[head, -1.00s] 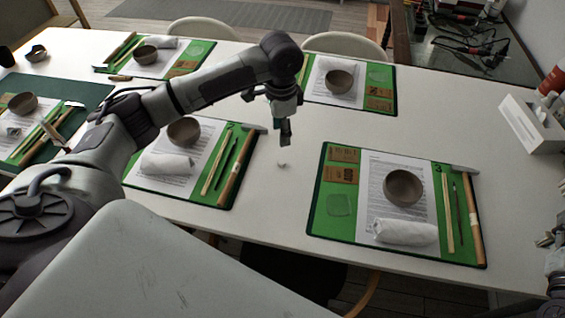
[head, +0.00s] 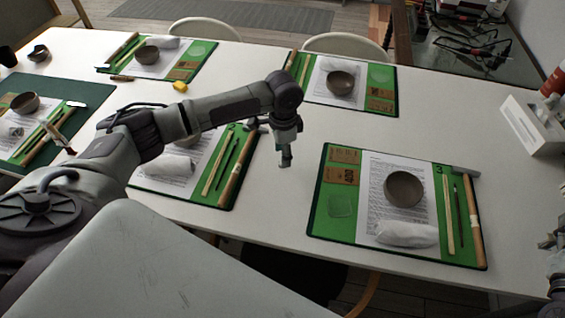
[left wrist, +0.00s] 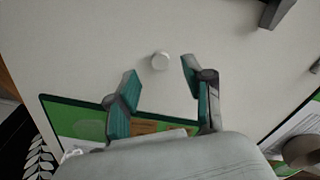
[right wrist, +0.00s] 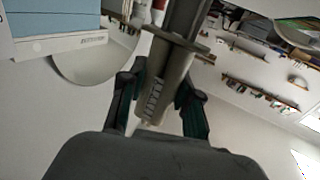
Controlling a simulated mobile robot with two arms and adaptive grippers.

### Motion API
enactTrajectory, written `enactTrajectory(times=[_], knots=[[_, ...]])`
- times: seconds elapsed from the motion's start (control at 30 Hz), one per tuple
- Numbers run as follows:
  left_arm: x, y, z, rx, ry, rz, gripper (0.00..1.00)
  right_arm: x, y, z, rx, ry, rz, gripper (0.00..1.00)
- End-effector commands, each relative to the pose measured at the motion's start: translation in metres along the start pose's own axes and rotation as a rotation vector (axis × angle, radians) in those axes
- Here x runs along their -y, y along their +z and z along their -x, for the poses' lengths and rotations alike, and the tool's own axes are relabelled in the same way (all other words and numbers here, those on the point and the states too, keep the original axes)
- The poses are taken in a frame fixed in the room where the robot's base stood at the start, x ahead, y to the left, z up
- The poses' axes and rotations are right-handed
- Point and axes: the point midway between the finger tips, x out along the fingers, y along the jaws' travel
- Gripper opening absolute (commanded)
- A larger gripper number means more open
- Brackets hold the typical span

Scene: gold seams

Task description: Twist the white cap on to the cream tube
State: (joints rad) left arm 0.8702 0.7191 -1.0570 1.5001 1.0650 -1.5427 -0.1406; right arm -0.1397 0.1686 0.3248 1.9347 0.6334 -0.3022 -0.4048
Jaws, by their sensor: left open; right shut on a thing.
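The small white cap (left wrist: 160,61) lies on the white table in the left wrist view, centred between my left fingertips and just beyond them. In the head view it is hidden behind the gripper. My left gripper (left wrist: 162,70) is open and empty, pointing down over the table; it also shows in the head view (head: 286,160). My right gripper (right wrist: 158,88) is shut on the cream tube (right wrist: 165,75), which looks greyish here and carries dark printed lettering. In the head view the right arm shows only at the right edge, and I cannot make out the tube there.
A green mat (head: 318,222) with a bowl (head: 404,188), a white wrapped bundle (head: 405,234) and tools lies right of my left gripper. Another green mat (head: 226,203) lies close on its left. A white box (head: 528,124) stands at the right edge. The table between the mats is clear.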

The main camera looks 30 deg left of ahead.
Motion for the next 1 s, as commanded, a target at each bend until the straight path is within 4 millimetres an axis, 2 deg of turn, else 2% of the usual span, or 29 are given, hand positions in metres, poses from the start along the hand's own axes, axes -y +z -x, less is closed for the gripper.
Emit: enactTrajectory(times=[0.1,0.2,0.6,0.67,0.83,1.0], knots=[[0.000,-0.001,-0.019,0.002,0.002,0.000,0.51,0.000,-0.002,0.000,-0.001,0.000,0.000,0.00],[0.000,-0.001,-0.029,0.001,0.001,-0.001,0.51,0.000,-0.002,0.000,-0.001,0.000,0.000,0.00],[0.001,-0.001,-0.033,0.000,-0.001,-0.001,0.51,0.000,-0.002,0.000,-0.001,0.000,0.000,0.00],[0.001,-0.001,-0.033,0.000,-0.001,-0.001,0.43,0.000,-0.002,0.000,-0.001,0.000,0.000,0.00],[0.001,-0.001,-0.033,0.000,0.000,-0.001,0.15,0.000,-0.002,0.000,-0.001,0.000,0.000,0.00],[0.001,-0.001,-0.033,0.000,-0.001,-0.001,0.12,0.000,-0.002,0.000,-0.001,0.000,0.000,0.00]])
